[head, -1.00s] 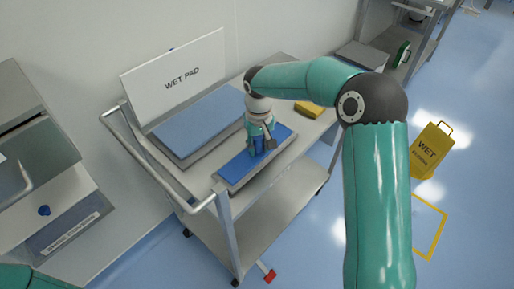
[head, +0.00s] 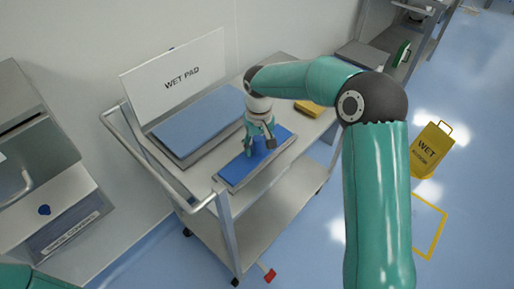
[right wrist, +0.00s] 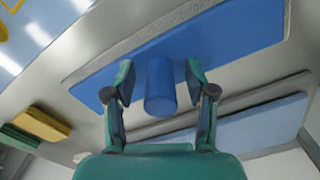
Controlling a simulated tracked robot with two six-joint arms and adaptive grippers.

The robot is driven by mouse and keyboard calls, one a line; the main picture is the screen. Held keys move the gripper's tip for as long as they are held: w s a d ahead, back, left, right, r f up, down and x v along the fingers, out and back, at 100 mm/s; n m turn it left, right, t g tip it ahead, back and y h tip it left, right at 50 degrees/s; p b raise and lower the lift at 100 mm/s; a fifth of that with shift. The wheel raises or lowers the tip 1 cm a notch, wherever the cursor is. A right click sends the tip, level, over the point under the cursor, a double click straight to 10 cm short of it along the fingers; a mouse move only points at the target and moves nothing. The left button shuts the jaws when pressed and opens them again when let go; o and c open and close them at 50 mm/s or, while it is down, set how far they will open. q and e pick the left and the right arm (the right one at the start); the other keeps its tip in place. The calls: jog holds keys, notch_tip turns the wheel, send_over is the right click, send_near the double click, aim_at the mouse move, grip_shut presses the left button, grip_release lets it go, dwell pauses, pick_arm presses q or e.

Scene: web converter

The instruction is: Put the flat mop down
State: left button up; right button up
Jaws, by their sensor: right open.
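The flat mop (head: 236,172) has a blue top, a grey pad edge and a short blue grip. It lies flat on the top shelf of the cart, along its front side. My right gripper (head: 261,148) is over the middle of the mop, pointing down. In the right wrist view its fingers stand open on either side of the blue grip (right wrist: 160,88), with a gap on both sides. The mop's board (right wrist: 232,40) extends to both sides behind the fingers. My left gripper is out of view.
The metal cart (head: 187,183) also holds a light-blue pad on a grey tray (head: 200,122) by the "WET PAD" sign (head: 180,78). A yellow sponge-like block (head: 308,108) lies farther right. A yellow wet-floor sign (head: 430,152) stands on the floor.

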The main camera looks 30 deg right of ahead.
notch_tip(320, 180, up, 11)
jog(key=shift+r, duration=0.2)
jog(key=shift+f, duration=0.1)
dwell(0.5)
